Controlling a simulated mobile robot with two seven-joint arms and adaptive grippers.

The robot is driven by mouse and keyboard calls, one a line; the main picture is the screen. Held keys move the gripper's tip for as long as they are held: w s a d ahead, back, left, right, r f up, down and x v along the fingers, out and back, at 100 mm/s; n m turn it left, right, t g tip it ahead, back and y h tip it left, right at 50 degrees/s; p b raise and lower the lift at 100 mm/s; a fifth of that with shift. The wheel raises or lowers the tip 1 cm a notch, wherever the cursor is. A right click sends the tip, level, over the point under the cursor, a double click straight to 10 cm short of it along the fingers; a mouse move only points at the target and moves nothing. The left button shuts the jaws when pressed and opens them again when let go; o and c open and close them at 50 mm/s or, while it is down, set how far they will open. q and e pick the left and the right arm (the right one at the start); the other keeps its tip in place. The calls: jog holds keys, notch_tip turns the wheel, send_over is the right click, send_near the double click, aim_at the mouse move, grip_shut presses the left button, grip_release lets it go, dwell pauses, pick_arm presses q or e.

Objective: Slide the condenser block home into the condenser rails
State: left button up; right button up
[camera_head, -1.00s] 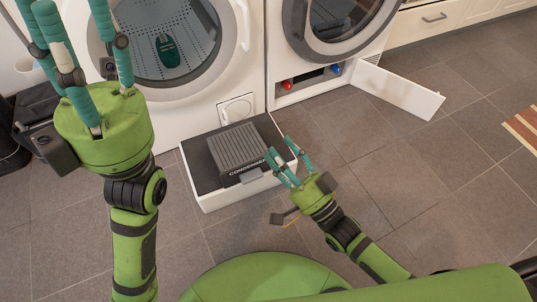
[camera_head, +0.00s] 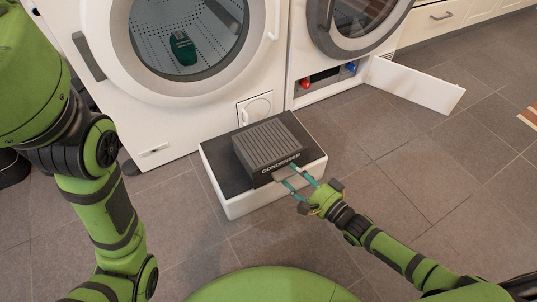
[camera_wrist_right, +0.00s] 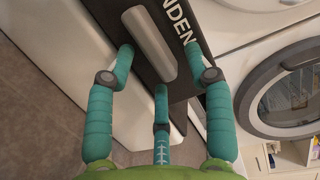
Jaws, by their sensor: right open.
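The condenser block (camera_head: 270,140) is a dark grey ribbed box with "CONDENSER" on its front edge. It lies on the dark top of a low white box (camera_head: 272,202) on the floor. A grey handle (camera_wrist_right: 150,44) projects from its front. My right gripper (camera_head: 291,178) is open at this handle, its teal fingers spread on both sides and below it in the right wrist view (camera_wrist_right: 160,60); contact is unclear. The open bay (camera_head: 326,80) under the right machine shows a red and a blue knob; the rails are not distinguishable.
The bay's white flap (camera_head: 415,84) stands open to the right, above the floor. A front-loading washer (camera_head: 190,95) with a teal item (camera_head: 183,48) inside stands behind the low box.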

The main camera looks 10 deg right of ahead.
jog(key=shift+w+a, duration=0.15)
jog(key=shift+a, duration=0.05)
grip_shut()
jog(key=shift+r, duration=0.15)
jog(key=shift+r, duration=0.1)
